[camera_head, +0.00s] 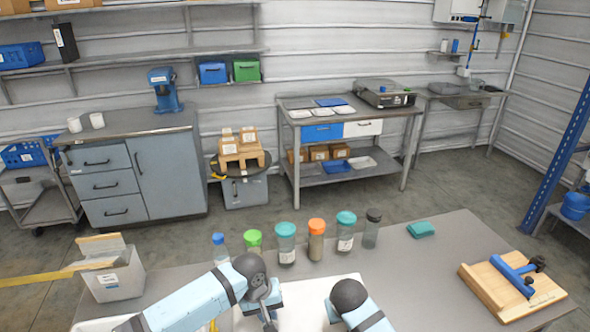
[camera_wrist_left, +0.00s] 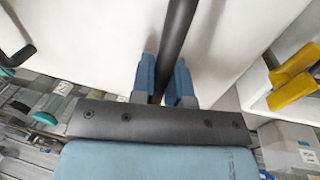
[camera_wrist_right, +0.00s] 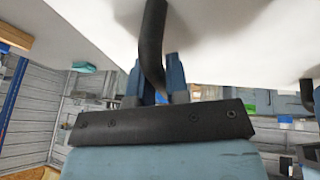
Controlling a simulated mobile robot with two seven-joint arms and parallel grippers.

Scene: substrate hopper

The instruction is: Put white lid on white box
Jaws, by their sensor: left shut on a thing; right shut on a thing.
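The white lid (camera_head: 305,298) shows as a white panel between my forearms at the bottom of the head view. Its dark handles, the left (camera_wrist_left: 178,30) and right (camera_wrist_right: 151,45), rise from white surface in the wrist views. My left gripper (camera_wrist_left: 167,82) is shut on the left handle. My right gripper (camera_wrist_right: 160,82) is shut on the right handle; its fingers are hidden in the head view. Yellow clips (camera_wrist_left: 290,80) sit by a white wall at the right of the left wrist view, probably the white box. I cannot tell whether lid and box touch.
Capped jars, including a teal-capped one (camera_head: 285,243), stand in a row behind my arms on the grey table (camera_head: 440,262). A grey bin (camera_head: 117,278) is at left. A wooden board with blue clamp (camera_head: 512,283) is at right, a teal cloth (camera_head: 421,229) behind.

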